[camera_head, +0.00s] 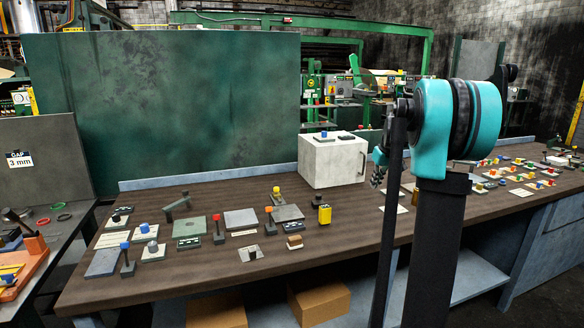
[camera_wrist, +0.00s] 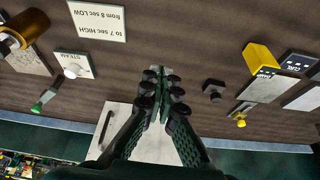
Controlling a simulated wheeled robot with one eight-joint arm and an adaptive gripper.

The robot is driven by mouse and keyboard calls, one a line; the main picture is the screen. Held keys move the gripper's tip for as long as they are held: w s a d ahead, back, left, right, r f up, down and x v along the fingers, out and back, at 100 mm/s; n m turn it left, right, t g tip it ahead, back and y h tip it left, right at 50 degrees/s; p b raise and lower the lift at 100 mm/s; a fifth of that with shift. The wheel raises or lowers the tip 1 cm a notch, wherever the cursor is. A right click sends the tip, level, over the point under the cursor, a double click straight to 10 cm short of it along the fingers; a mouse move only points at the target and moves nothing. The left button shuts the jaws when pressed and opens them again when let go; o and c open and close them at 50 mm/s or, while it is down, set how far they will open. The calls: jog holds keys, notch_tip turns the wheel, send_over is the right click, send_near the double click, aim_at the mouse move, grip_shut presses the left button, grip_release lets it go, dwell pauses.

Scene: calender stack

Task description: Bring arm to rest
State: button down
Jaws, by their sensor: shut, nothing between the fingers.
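My gripper (camera_wrist: 160,78) shows in the wrist view with its two dark green fingers together at the tips, shut and empty. It is above the brown bench (camera_wrist: 150,30), with the white box (camera_wrist: 112,120) partly behind the fingers. In the head view my gripper (camera_head: 377,178) is small and partly hidden by my arm. It hangs just right of the white box (camera_head: 325,165), apart from it as far as I can tell. My teal and black arm stands raised at the right of the picture.
The bench (camera_head: 270,265) carries several small levers, knobs and plates left of the box. A yellow block (camera_head: 324,214) stands in front of the box. More small controls (camera_head: 520,175) lie to the right. A green panel (camera_head: 180,100) rises behind the bench.

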jog(key=s+a+f+m, duration=0.1)
jog(key=s+a+f, duration=0.3)
jog(key=s, duration=0.9)
jog(key=s+a+f+m, duration=0.1)
jog(key=s+a+f, duration=0.3)
jog(key=s+f, duration=0.5)
jog(key=s+a+f+h, duration=0.1)
jog(key=s+a+f, duration=0.3)
jog(key=s, duration=1.3)
notch_tip(320, 180, down, 3)
jog(key=shift+f+m, duration=0.1)
jog(key=shift+m, duration=0.3)
jog(key=c, duration=2.2)
grip_release()
jog(key=shift+a, duration=0.1)
